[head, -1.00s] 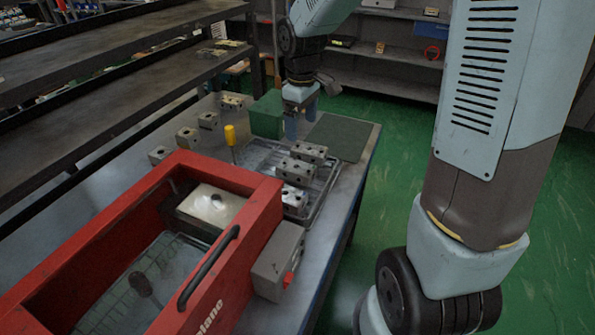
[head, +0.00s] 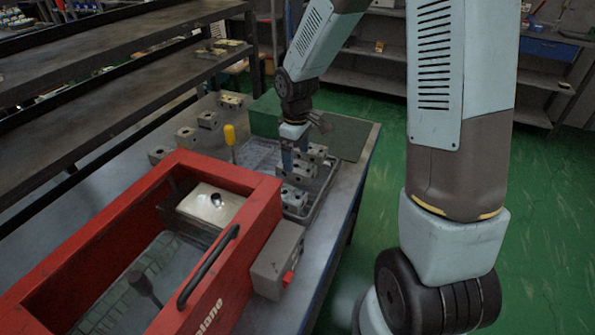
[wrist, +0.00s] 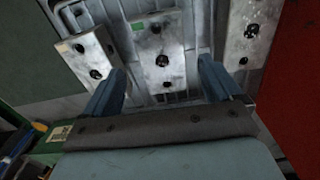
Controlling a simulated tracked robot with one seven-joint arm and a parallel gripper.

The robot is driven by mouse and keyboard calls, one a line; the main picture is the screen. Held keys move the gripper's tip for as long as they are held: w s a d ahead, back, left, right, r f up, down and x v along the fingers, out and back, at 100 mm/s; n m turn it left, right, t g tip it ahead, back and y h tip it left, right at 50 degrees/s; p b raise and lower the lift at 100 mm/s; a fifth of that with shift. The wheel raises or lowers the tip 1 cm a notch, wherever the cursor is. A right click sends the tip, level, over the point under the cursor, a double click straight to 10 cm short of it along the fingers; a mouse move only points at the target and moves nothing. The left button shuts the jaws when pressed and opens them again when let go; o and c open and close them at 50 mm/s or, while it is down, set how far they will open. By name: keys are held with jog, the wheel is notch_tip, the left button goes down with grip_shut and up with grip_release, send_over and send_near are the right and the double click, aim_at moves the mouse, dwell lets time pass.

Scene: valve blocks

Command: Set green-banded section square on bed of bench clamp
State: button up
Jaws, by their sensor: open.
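In the wrist view, the green-banded section (wrist: 160,50) is a worn grey metal block with dark holes and a small green mark at its left edge. It lies in a wire-ribbed tray between two similar blocks. My gripper (wrist: 162,68) is open, with one finger on each side of this block's near end and gaps to it. I cannot tell how far above the tray the tips are. In the head view, my gripper (head: 290,160) points down over the tray and hides part of the blocks. A large red-framed fixture (head: 255,195) may be the bench clamp; its inner metal block (head: 212,205) has a hole.
The left neighbour block (wrist: 88,50) has an orange mark; the right one (wrist: 250,40) stands close to a finger. A yellow-handled tool (head: 230,138) stands upright beside the tray (head: 325,190).

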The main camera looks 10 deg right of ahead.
aim_at(296, 165)
jog(key=f, duration=0.5)
jog(key=shift+s, duration=0.2)
jog(key=shift+r, duration=0.1)
jog(key=c, duration=1.6)
jog(key=shift+o, duration=0.2)
